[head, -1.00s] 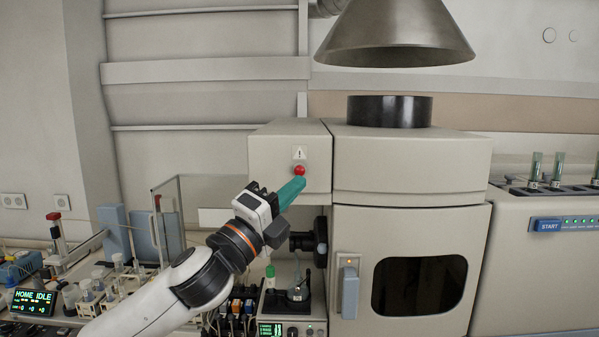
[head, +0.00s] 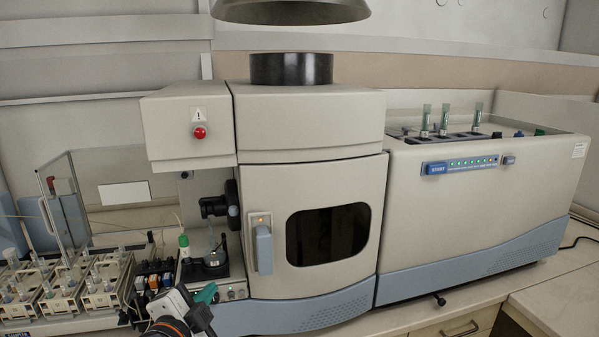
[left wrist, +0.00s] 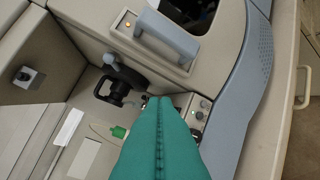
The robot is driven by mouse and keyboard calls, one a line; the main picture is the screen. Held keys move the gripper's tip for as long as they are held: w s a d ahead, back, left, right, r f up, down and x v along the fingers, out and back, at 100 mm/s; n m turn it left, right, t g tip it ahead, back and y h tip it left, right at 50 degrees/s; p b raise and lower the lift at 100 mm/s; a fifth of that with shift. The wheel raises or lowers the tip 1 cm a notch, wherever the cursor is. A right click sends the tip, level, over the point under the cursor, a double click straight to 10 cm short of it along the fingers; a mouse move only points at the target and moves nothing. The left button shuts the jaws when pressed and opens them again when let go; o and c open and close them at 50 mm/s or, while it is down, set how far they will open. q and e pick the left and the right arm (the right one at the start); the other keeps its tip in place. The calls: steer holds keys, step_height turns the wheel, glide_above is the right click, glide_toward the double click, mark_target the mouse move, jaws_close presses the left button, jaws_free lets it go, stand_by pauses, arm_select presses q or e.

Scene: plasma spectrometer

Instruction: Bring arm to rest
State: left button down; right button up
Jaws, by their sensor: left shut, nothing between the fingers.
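My left gripper (head: 206,293) is low in the head view, in front of the spectrometer's sample bay. Its green fingers are shut with nothing between them. In the left wrist view the closed green fingers (left wrist: 160,105) reach up the middle of the picture toward the bay. The gripper is apart from the red button (head: 199,132), which sits above it on the spectrometer's upper left box. Most of my left arm is below the head view's edge. My right gripper is not in view.
The spectrometer's door handle (head: 263,249) is right of the gripper. A green-capped bottle (head: 184,246) and a flask (head: 214,256) stand in the bay. Racks of vials (head: 60,290) fill the bench at left. The START button (head: 436,169) is on the right unit. Bare bench lies at front right.

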arm_select(q)
steer(key=s+a+f+n+g+y, duration=0.1)
steer(key=s+f+n+g, duration=0.2)
steer(key=s+f, duration=0.35)
steer(key=s+a+f+n+g+y, duration=0.1)
steer(key=s+f+n+g, duration=0.25)
steer(key=f, duration=0.55)
steer(key=s+a+f+n+g, duration=0.1)
steer(key=s+f+n+g, duration=0.3)
steer(key=s, duration=0.5)
steer(key=s+f+n+g, duration=0.1)
steer(key=s+f+g, duration=0.1)
steer(key=s+f, duration=0.6)
steer(key=s+f+g+b, duration=0.1)
steer(key=s+f+b, duration=0.2)
steer(key=f, duration=2.6)
steer(key=s+a+f+g+b, duration=0.1)
steer(key=s+a+f, duration=0.2)
steer(key=s+f, duration=1.3)
steer(key=shift+f+y+b, duration=0.15)
steer(key=shift+y+b, duration=0.15)
steer(key=shift+b, duration=0.1)
